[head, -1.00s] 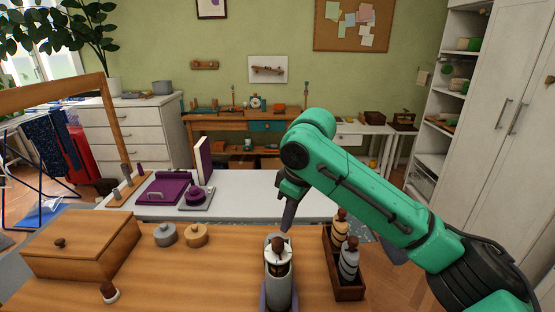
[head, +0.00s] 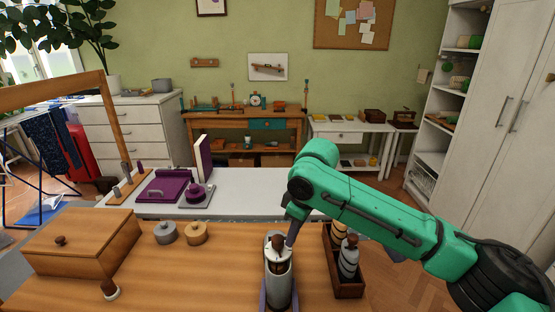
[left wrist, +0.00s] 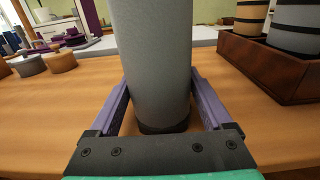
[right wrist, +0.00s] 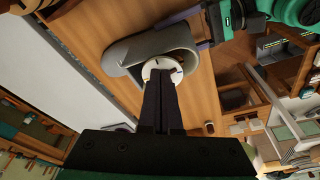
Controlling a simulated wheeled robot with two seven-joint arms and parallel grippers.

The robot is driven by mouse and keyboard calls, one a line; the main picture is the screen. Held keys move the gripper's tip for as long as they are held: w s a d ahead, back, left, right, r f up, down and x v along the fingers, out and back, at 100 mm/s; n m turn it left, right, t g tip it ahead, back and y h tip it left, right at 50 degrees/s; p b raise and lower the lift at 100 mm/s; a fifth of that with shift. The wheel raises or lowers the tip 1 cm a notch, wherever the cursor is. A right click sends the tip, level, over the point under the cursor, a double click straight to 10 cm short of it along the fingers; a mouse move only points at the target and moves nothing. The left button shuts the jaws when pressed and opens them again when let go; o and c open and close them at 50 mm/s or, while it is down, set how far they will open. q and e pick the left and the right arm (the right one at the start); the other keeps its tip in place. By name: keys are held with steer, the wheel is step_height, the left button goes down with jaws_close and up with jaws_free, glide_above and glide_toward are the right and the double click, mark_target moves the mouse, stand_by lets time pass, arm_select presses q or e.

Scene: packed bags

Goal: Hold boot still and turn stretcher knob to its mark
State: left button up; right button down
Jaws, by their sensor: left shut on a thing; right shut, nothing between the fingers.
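The boot (head: 279,288) is a grey upright cylinder near the front edge of the wooden table, with a brown stretcher knob (head: 277,243) on top. My left gripper (left wrist: 160,95) is shut on the boot, its purple fingers on either side of the grey shaft. My right gripper (head: 290,241) is shut and empty, with its tips beside the knob at the top of the boot. In the right wrist view its dark fingers reach over a pale disc (right wrist: 153,65) with dark marks at the boot's opening. The fingers hide part of the disc; I cannot tell whether they touch it.
A brown tray (head: 346,290) with two banded, knobbed items stands right of the boot. The tabletop between is clear.

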steer(key=shift+w+a, duration=0.2)
steer(key=shift+a, duration=0.35)
stand_by(0.8)
steer(key=shift+s+a, duration=0.2)
steer(key=shift+s, duration=0.1)
stand_by(0.3)
steer(key=shift+s+d, duration=0.1)
stand_by(0.4)
steer(key=shift+s+d, duration=0.15)
steer(key=shift+d, duration=0.05)
steer(key=a+v, duration=0.1)
steer(key=v, duration=0.5)
steer(key=shift+w, duration=0.35)
steer(key=shift+w+r, duration=0.1)
steer(key=shift+r, duration=0.05)
